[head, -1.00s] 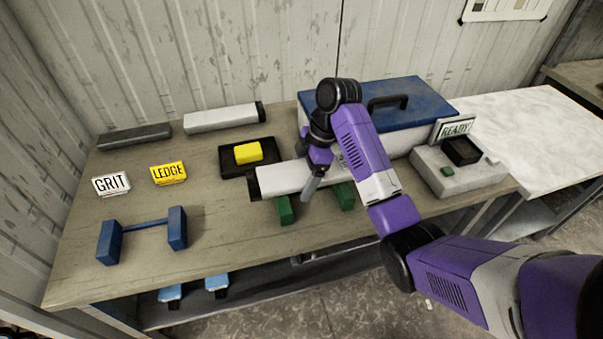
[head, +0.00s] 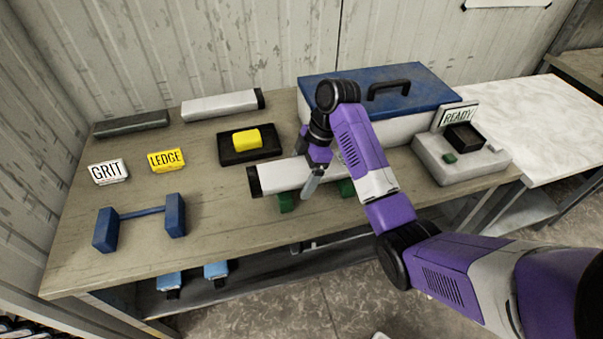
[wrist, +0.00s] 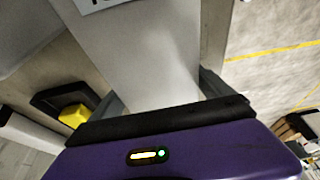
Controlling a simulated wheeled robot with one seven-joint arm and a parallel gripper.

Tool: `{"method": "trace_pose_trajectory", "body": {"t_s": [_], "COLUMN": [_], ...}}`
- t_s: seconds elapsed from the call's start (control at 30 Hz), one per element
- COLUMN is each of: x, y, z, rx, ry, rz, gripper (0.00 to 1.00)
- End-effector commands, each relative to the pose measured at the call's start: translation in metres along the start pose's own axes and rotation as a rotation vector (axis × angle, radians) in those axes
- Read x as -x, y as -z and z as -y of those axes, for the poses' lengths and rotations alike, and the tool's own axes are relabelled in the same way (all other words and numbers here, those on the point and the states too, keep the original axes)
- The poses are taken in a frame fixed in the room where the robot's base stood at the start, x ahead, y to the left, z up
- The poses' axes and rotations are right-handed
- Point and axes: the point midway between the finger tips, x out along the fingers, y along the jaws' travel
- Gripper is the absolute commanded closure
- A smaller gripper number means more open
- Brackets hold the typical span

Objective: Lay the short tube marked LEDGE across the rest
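My gripper (head: 312,180) is shut on a white tube (head: 282,174) with a black left end; the white tube also fills the middle of the wrist view (wrist: 150,55), a dark finger on each side. Its label is cut off and unreadable. The tube lies level over two green supports (head: 286,203); I cannot tell whether it touches them. A blue rest with two posts (head: 175,215) and a thin bar stands empty at front left.
Another white tube (head: 220,105) and a dark grey bar (head: 132,124) lie along the back. A black tray (head: 231,156) holds a yellow block (head: 246,138). A blue-lidded case (head: 420,85) and a grey box with a READY sign (head: 455,118) stand right.

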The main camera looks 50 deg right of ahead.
Motion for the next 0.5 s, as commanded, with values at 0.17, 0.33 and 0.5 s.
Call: {"method": "trace_pose_trajectory", "body": {"t_s": [0.17, 0.33, 0.5], "x": [0.000, 0.005, 0.029], "y": [0.000, 0.002, 0.002], "z": [0.000, 0.000, -0.001], "rx": [0.000, 0.001, 0.000], "ry": [0.000, -0.001, -0.004], "rz": [0.000, 0.000, 0.000], "gripper": [0.00, 0.00, 0.00]}}
